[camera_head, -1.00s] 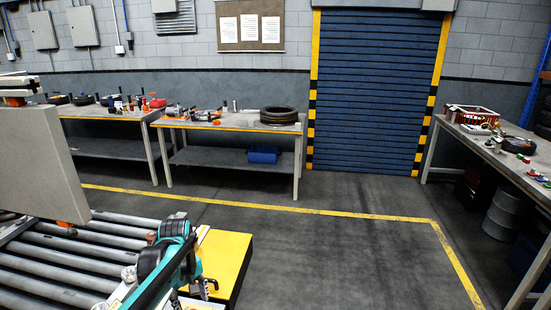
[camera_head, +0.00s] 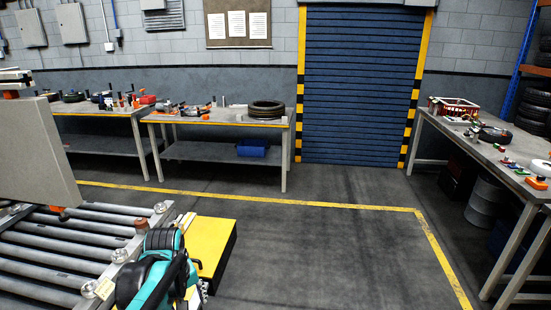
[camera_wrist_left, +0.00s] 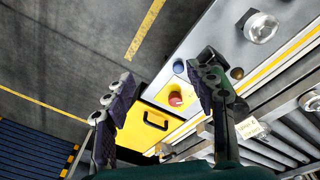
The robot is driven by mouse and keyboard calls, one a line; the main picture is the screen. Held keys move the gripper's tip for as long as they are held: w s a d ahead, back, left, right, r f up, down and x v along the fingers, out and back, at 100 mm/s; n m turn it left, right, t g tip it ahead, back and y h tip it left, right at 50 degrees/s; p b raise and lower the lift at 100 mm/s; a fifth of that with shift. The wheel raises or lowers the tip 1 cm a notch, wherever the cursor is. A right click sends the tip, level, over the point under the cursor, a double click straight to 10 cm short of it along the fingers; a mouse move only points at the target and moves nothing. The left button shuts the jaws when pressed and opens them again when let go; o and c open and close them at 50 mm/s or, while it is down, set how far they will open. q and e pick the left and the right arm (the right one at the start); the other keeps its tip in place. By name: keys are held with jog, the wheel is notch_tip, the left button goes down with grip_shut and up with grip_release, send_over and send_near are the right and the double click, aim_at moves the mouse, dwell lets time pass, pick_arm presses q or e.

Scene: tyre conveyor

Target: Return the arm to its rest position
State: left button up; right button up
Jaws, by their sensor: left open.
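My left arm (camera_head: 152,275), teal and black, reaches in at the bottom left of the head view, beside the roller conveyor. In the left wrist view, my left gripper (camera_wrist_left: 163,88) is open, its two dark fingers spread apart with nothing between them. Beyond the fingers are the yellow box (camera_wrist_left: 140,128) and a red button (camera_wrist_left: 175,98) at the conveyor's edge. In the head view the fingers are largely hidden behind the arm. My right gripper shows in neither view.
The roller conveyor (camera_head: 60,252) and a grey upright panel (camera_head: 35,150) stand at the left. The yellow box (camera_head: 212,247) is close to the arm. Workbenches line the back and right; a tyre (camera_head: 267,108) lies on the middle one. The floor between is clear.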

pick_arm(q)
jog(key=s+d+m+t, duration=0.2)
jog(key=s+m, duration=0.1)
jog(key=s, duration=0.3)
jog(key=s+d+m+t, duration=0.2)
jog(key=s+m+t, duration=0.1)
jog(key=s, duration=0.3)
jog(key=shift+s+d+m, duration=0.3)
jog(key=shift+m, duration=0.4)
